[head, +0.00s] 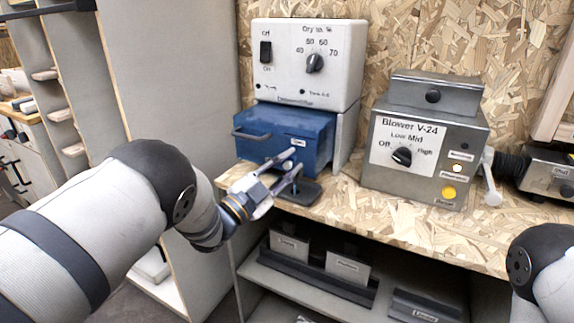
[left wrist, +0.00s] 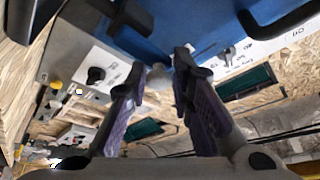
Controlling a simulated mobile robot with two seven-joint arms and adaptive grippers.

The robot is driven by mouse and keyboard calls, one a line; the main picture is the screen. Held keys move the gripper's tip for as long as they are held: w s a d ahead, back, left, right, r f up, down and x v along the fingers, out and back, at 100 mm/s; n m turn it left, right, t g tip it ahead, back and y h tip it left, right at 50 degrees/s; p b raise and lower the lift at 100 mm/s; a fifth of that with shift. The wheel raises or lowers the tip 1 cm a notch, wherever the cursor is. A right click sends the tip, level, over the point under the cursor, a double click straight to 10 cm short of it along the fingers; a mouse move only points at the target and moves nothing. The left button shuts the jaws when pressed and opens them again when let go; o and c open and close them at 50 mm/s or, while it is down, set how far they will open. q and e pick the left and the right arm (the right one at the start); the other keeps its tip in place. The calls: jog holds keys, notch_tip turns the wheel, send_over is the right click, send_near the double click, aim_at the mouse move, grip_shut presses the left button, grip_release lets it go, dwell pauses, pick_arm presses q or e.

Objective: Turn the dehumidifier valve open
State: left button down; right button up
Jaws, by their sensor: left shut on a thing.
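The dehumidifier (head: 305,65) is a white box with an Off/On switch and a dial, standing on the wood-chip shelf. Its blue tank (head: 268,132) sits below, with a handle at the left. My left gripper (head: 292,164) is at the lower front of the tank. In the left wrist view, my left gripper (left wrist: 160,85) has its two purple-padded fingers around a small grey valve knob (left wrist: 159,76) below the blue tank (left wrist: 190,25) and is shut on it. In the head view the fingers mostly hide the knob, and I cannot tell its turn angle. My right gripper is out of view.
A grey Blower V-24 box (head: 424,140) with a knob and a yellow button stands to the right. A dark flat piece (head: 300,193) lies under my left gripper. Labelled holders (head: 348,268) fill the lower shelf. The shelf front between tank and blower is clear.

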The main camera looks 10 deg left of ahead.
pick_arm(q)
jog(key=c, duration=1.5)
grip_release()
jog(key=shift+f, duration=0.5)
jog(key=shift+w+r, duration=0.1)
jog(key=shift+r, duration=0.1)
jog(key=v, duration=1.2)
